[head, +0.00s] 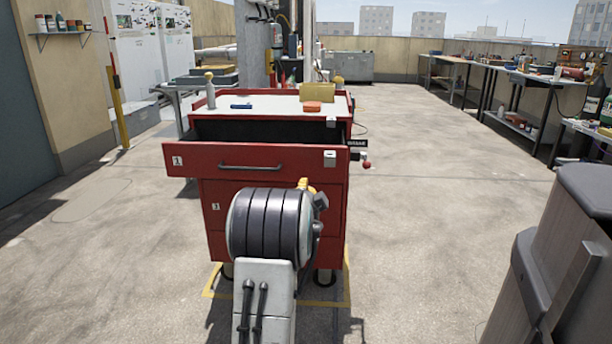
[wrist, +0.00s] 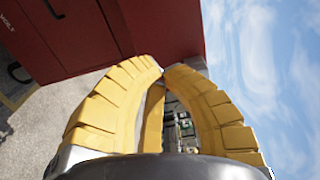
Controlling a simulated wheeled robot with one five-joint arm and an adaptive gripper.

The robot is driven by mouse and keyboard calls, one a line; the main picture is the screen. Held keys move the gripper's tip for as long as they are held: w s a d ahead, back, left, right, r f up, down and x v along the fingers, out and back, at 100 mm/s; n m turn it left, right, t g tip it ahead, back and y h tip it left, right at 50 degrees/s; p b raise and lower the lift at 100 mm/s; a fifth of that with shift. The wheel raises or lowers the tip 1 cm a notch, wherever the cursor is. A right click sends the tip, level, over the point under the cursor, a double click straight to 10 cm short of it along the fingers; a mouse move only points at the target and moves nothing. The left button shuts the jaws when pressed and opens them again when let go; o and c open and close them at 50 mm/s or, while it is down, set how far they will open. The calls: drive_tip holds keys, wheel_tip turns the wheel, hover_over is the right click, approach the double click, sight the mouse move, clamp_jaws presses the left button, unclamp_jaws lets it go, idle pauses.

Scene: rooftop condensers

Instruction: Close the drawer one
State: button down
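The red tool cabinet (head: 275,207) stands ahead of me. Its top drawer, marked 1 (head: 190,159), is pulled out towards me, with a dark interior showing behind its front. A dark bar handle (head: 250,168) crosses the drawer front. My gripper (wrist: 162,70) has yellow ribbed fingers whose tips come together with nothing held between them. In the head view my arm hides most of it; a little yellow shows below the drawer front, towards its right side. In the wrist view red cabinet surface (wrist: 165,28) lies just beyond the fingertips; contact cannot be told.
The cabinet top holds a blue item (head: 241,106), an orange item (head: 312,107) and a yellow box (head: 317,92). A grey bin (head: 585,215) stands near right. Workbenches (head: 490,75) line the right; floor between is clear.

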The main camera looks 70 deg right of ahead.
sight(308, 169)
drive_tip(key=shift+b+x, duration=0.8)
drive_tip(key=shift+x, duration=4.6)
drive_tip(key=shift+d, duration=0.15)
